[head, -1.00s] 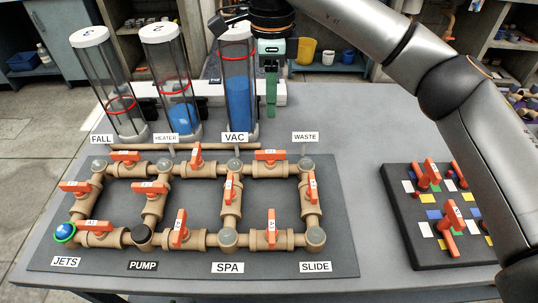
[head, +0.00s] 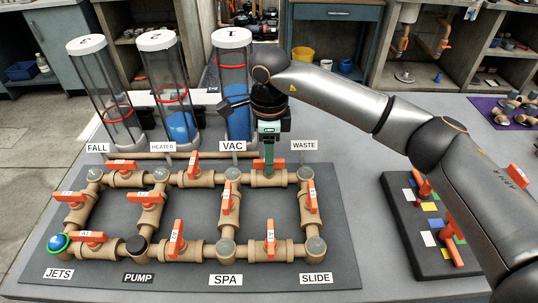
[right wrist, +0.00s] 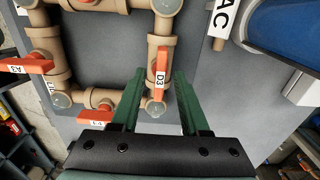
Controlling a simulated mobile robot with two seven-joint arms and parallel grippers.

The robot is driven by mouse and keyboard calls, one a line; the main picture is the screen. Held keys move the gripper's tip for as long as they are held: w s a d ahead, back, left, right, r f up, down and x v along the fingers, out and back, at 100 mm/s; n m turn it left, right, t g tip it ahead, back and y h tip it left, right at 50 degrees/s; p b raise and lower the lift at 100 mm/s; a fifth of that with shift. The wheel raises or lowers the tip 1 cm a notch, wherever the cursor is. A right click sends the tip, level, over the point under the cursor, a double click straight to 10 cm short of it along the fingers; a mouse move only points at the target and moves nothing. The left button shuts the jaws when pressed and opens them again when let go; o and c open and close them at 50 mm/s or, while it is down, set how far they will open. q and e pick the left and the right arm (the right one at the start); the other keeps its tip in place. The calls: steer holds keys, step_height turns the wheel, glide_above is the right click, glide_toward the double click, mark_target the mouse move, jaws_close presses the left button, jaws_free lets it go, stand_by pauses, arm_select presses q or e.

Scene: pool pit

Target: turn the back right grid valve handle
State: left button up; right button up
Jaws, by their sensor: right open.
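The back right grid valve handle (head: 268,164) is orange and lies along the tan back pipe, between the VAC and WASTE labels. In the right wrist view the handle (right wrist: 161,68), marked D3, lies lengthwise along its pipe. My right gripper (head: 269,152) has come down over this valve from above and partly hides the handle. In the right wrist view its two green fingers (right wrist: 159,75) are open, with the handle showing between them. Whether a finger touches the handle cannot be told. My left gripper is not in view.
The pipe grid stands on a dark board (head: 340,250) with several other orange-handled valves. Clear cylinders, including the VAC one (head: 235,85), stand just behind. A dark block with coloured squares (head: 415,225) is at the right, partly behind my right arm.

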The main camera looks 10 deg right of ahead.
steer(key=shift+f, duration=0.1)
steer(key=shift+c, duration=0.2)
jaws_close()
stand_by(0.4)
